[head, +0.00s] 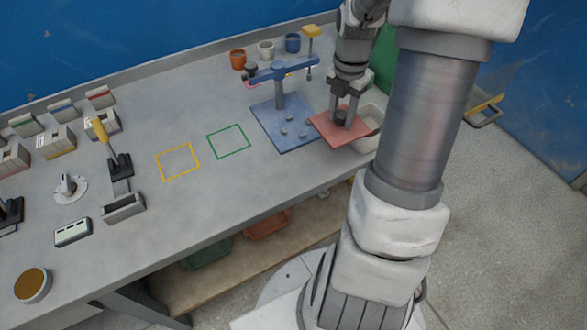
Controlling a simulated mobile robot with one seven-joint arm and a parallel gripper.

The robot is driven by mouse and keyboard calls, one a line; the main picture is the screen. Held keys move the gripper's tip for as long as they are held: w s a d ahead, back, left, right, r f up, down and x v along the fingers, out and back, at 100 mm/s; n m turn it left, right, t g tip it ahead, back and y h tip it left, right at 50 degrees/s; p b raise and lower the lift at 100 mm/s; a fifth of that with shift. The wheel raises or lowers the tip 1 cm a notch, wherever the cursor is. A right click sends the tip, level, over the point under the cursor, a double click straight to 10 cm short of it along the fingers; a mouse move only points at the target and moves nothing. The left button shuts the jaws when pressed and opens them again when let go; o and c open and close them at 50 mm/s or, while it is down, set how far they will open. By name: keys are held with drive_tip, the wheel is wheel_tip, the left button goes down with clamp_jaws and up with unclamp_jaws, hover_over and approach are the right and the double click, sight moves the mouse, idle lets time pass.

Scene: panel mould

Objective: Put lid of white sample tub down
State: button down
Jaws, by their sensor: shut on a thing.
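My gripper (342,121) is shut on the dark knob of a flat, square, reddish lid (324,126). The lid is at the right end of the bench, beside the blue plate of the stand. A white open tub (368,142) shows behind and to the right of the lid, partly hidden by the lid and by my arm. The lid overlaps the tub's left side in this view. I cannot tell whether the lid touches the tub or hangs above it.
A blue clamp stand (281,92) on a blue plate (272,136) is just left of the lid. Orange (238,60), white (266,51) and blue (293,43) cups stand behind. Green (229,141) and yellow (178,162) outlined squares are empty. A round brown-topped container (33,285) is front left.

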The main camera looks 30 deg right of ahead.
drive_tip(key=b, duration=0.2)
hover_over(299, 170)
wheel_tip(299, 170, down, 7)
drive_tip(key=shift+r, duration=0.1)
drive_tip(key=shift+f, duration=1.9)
drive_tip(key=shift+f+b, duration=0.2)
drive_tip(key=shift+b, duration=0.1)
drive_tip(key=shift+c, duration=2.4)
unclamp_jaws()
drive_tip(key=shift+r, duration=0.15)
wheel_tip(299, 170, up, 12)
drive_tip(key=p, duration=0.2)
drive_tip(key=shift+p, duration=0.35)
drive_tip(key=shift+r, duration=0.1)
